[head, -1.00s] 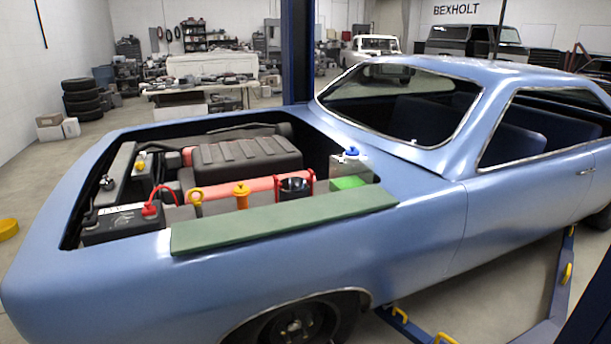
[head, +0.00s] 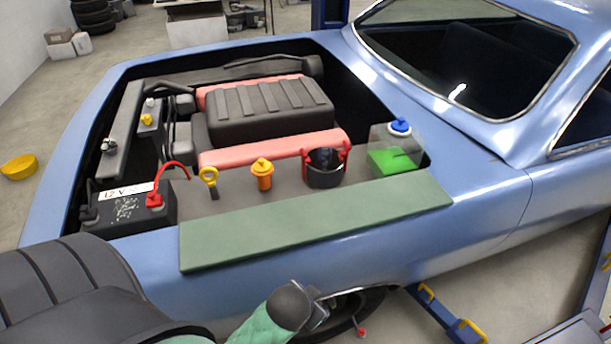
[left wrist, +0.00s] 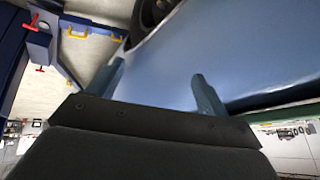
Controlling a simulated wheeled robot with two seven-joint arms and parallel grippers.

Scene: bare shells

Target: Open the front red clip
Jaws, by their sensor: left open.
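A black round cup (head: 325,172) stands in the engine bay, with a red clip on its left side (head: 307,165) and a red clip on its right side (head: 346,158). Both look upright against the cup; I cannot tell whether either is latched. My left gripper (left wrist: 156,75) is open and empty in the left wrist view. Its two fingers stand apart against the blue car body, and no clip shows between them. In the head view parts of my arm show at the bottom, well below the cup; the fingertips are not clear there. My right gripper is not seen.
A green mat (head: 315,222) lies along the near fender. Left of the cup are an orange cap (head: 262,174), a yellow ring handle (head: 209,177) and a battery (head: 128,208) with a red clamp. Right is a clear tank (head: 396,150) with a blue cap. Yellow-handled lift arms (head: 445,315) are below.

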